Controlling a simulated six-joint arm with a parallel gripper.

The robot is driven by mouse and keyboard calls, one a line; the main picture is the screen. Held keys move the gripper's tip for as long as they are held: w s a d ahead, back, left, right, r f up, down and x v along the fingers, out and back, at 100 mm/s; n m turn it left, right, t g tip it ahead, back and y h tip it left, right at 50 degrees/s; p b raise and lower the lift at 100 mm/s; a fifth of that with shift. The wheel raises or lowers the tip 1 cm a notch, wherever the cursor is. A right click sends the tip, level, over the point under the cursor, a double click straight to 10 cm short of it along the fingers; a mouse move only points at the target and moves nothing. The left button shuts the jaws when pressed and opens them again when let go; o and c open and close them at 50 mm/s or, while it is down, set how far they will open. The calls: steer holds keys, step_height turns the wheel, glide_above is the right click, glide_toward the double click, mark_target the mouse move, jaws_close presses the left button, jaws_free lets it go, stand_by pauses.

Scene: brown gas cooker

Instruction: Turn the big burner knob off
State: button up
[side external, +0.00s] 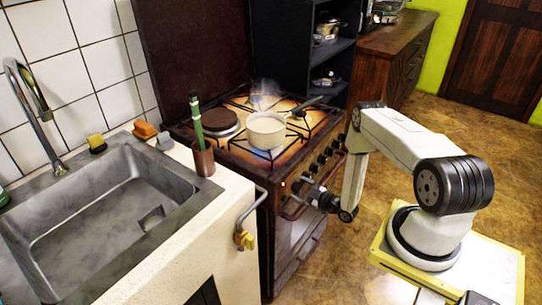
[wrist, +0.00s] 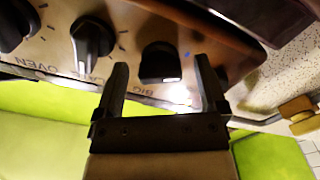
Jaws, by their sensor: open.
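The big burner knob (wrist: 160,62) is black with a white mark at its lower edge, in the wrist view. The upside-down letters "BIG" are printed on the panel below it. My gripper (wrist: 160,72) is open, with one finger to the left of the knob and one to the right. I see no clear contact, and the exact depth cannot be told. In the side external view my gripper (side external: 297,193) is at the near end of the cooker's front panel and hides that knob. A white pot (side external: 266,130) stands on a front burner, with bluish flame below and steam above.
Another knob (wrist: 92,38) lies left of my fingers, and a further one (wrist: 15,22) at the far left. An oven rail (side external: 294,210) runs below the panel. A towel rail (side external: 250,215) is on the counter's side.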

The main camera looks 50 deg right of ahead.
jaws_close()
steer(key=shift+m, duration=0.3)
steer(key=m, duration=2.3)
stand_by(0.4)
steer(key=shift+m, duration=0.3)
